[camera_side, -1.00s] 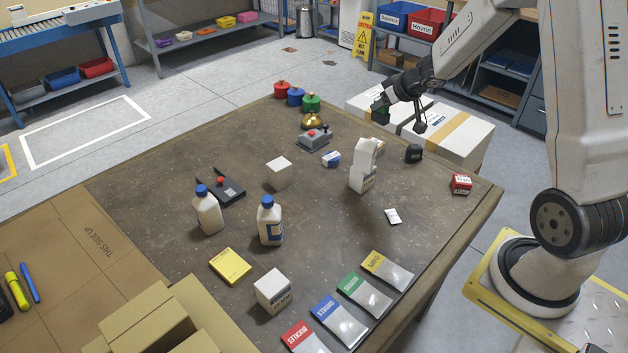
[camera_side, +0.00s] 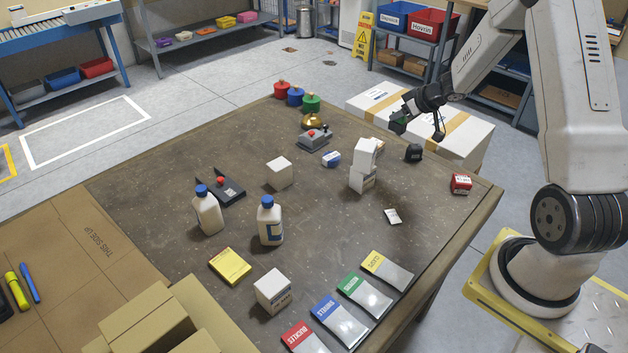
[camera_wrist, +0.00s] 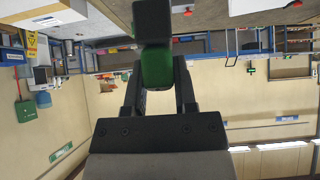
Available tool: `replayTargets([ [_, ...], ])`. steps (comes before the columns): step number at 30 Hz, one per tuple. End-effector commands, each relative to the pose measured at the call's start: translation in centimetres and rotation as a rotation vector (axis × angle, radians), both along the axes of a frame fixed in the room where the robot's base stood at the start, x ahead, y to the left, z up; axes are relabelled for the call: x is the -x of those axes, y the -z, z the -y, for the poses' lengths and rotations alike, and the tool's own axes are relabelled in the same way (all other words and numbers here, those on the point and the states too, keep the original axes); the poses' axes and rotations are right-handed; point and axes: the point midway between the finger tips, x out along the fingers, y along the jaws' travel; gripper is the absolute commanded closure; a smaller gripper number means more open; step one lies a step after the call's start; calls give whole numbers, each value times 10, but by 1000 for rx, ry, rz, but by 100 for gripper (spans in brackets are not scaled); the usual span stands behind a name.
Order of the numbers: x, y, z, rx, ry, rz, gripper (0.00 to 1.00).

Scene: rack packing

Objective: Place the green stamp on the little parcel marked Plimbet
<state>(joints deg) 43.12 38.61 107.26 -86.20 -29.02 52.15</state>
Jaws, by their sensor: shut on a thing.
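My gripper (camera_side: 403,119) is shut on a green and black piece, which I take to be the green stamp (camera_side: 397,126). It is raised above the back right of the table. In the wrist view the stamp's green part (camera_wrist: 157,64) shows between my gripper's fingers (camera_wrist: 160,95), with a dark block beyond it. Small white boxes stand on the table: one at the middle (camera_side: 279,172), one at the front (camera_side: 272,291), and a stack with an upper box (camera_side: 365,155) and a lower box (camera_side: 361,181). The name Plimbet is not readable on any of them.
Two white bottles (camera_side: 270,222) stand left of centre. Blue-and-white (camera_side: 331,159) and red-and-white (camera_side: 461,184) small packs, a black object (camera_side: 413,152) and a grey device (camera_side: 314,139) lie farther back. Several coloured packets (camera_side: 386,269) line the front edge. The central table (camera_side: 315,215) has free room.

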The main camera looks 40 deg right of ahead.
Motion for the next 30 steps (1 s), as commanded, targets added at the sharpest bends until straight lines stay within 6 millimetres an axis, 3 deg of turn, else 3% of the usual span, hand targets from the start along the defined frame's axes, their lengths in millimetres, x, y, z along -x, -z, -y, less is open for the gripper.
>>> replayTargets([
  [17, -63, 32, 33, 0, 0, 0, 100],
  [30, -94, 76, 50, 0, 0, -1, 100],
])
